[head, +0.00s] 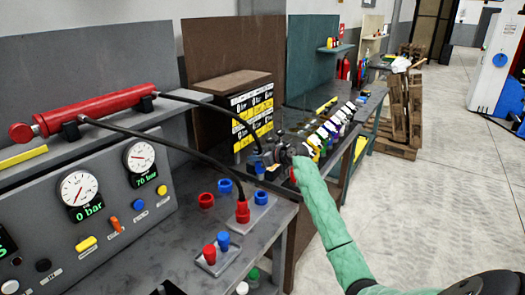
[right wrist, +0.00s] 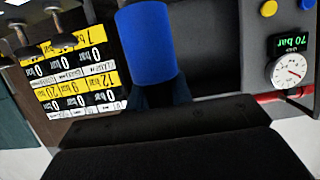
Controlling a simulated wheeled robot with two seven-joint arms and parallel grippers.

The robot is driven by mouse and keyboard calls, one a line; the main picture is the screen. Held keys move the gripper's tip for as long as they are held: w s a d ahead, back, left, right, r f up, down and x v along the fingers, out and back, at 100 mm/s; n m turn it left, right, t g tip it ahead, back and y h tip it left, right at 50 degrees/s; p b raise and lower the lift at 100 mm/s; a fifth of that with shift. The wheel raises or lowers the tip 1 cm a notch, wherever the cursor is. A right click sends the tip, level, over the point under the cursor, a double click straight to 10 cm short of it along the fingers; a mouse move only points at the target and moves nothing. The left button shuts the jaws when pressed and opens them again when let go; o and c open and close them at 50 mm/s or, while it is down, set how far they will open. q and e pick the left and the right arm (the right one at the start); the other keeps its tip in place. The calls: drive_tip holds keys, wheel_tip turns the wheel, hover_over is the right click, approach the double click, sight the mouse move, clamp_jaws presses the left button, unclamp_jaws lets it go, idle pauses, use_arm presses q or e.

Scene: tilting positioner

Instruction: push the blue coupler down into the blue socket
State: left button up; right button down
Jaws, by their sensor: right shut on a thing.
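My right gripper (head: 268,156) is shut on the blue coupler (head: 259,168), which hangs at the end of a black hose. The right wrist view shows the coupler's blue body (right wrist: 150,45) at the jaws (right wrist: 160,100). In the head view the coupler shows just above the blue socket (head: 261,198), with a visible gap. The socket stands on a small grey plate (head: 262,212) on the bench. A red coupler (head: 242,212) with its own hose stands upright on the same plate. The coupler's lower end is hard to make out. My left gripper is not in view.
A red ring (head: 206,201) and a blue ring (head: 225,186) stand left of the plate. A second plate (head: 219,259) bears a red and a blue plug. The gauge panel (head: 95,215) is at left, with a red cylinder (head: 85,110) above. The hoses arch over the bench.

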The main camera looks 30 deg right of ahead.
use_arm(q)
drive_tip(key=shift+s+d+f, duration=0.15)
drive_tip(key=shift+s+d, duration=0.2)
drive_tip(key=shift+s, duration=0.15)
use_arm(e)
drive_tip(key=shift+s+a+n+y, duration=0.15)
drive_tip(key=shift+s+n+y, duration=0.25)
drive_tip(key=shift+s+y, duration=0.15)
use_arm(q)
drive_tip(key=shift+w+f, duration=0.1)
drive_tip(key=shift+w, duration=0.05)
